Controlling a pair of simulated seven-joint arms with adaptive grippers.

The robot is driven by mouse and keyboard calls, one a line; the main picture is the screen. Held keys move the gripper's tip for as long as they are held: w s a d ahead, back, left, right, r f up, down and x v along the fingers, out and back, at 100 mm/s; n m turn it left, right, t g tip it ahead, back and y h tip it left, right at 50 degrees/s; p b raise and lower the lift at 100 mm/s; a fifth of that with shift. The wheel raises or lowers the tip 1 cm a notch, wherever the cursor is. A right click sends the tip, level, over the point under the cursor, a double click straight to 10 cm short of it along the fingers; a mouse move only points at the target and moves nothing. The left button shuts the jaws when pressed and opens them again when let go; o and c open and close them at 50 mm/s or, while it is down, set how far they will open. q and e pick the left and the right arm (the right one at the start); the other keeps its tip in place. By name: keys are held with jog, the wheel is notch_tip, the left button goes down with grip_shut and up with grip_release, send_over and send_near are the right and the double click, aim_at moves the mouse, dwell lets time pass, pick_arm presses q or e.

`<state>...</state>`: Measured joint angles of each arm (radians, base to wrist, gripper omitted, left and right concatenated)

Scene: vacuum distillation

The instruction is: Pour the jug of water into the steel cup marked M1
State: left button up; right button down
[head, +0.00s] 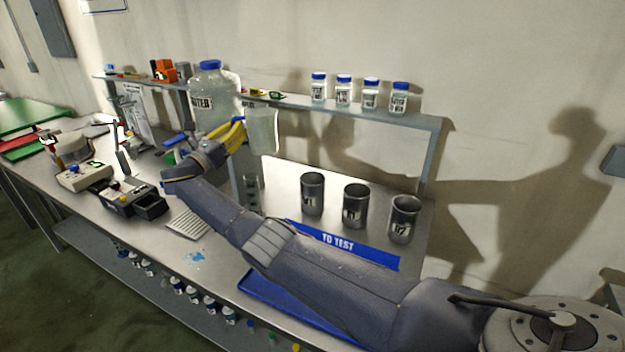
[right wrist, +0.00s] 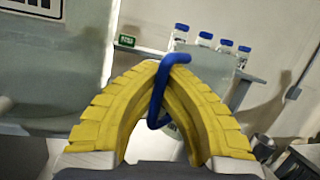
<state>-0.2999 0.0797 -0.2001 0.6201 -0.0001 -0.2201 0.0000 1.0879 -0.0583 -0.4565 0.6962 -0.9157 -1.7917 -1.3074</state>
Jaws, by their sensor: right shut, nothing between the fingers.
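The clear jug (head: 263,132) is at the tips of my right gripper (head: 238,130) in the head view, apparently above the bench top. The yellow fingers are closed together. In the right wrist view, the fingers (right wrist: 158,75) meet at their tips, and a curved blue bar (right wrist: 157,98), perhaps the jug's handle, crosses the gap between them. I cannot tell whether it is gripped. Three open steel cups stand upright in a row: left (head: 312,190), middle (head: 355,204) and right (head: 403,218). Their labels are too small to read surely. My left gripper is out of view.
A large water bottle (head: 208,108) stands behind my right gripper. Several blue-capped jars (head: 343,90) line the shelf (head: 425,122). A blue "TO TEST" strip (head: 345,245) lies before the cups. My right forearm crosses the bench front. Instruments (head: 125,195) crowd the left side.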

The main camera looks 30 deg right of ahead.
jog(key=shift+r, duration=4.4)
jog(key=s+a+r, duration=0.1)
jog(key=s+a, duration=0.3)
jog(key=a, duration=0.3)
jog(key=s+a+r, duration=0.1)
jog(key=s+a, duration=0.3)
jog(key=a, duration=0.3)
